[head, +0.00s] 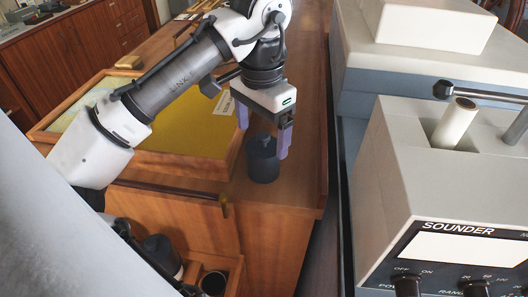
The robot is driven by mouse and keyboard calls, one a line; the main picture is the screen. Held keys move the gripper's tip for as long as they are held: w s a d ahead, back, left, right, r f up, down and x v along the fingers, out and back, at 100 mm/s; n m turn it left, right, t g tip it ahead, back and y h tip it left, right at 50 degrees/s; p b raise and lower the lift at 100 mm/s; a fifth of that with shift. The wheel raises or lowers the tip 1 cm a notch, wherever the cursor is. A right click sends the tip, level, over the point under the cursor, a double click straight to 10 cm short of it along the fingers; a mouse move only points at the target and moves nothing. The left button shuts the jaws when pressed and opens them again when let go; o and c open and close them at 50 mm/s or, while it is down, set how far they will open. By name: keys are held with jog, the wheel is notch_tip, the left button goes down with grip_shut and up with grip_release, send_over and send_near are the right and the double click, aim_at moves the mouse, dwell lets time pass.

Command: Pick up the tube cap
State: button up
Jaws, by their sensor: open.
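In the head view, the tube cap (263,167) appears to be the dark grey, squat cylinder with a small knob on top. It stands upright on the wooden counter near the counter's right edge. My gripper (263,143) is directly above it, pointing down, with its two purple fingers apart. The right finger comes down beside the cap's upper right side. The left finger is at the upper left, its tip higher in the picture. The knob shows between the fingers. I cannot tell whether either finger touches the cap.
A wood-framed tray with a yellow surface (190,122) lies left of the cap, partly behind my arm. The sounder console (440,180) stands at the right, across a narrow gap from the wooden counter (306,120). Below left, an open wooden box holds dark cylindrical things.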

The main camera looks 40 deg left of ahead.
aim_at(264, 154)
jog(key=shift+w+a+f+p, duration=0.1)
jog(key=shift+w+f+p, duration=0.1)
jog(key=shift+f, duration=1.3)
jog(key=shift+w+f+p, duration=0.1)
jog(key=shift+f+p, duration=0.05)
jog(key=shift+f, duration=1.35)
jog(key=c, duration=1)
jog(key=shift+c, duration=0.2)
jog(key=shift+r, duration=0.1)
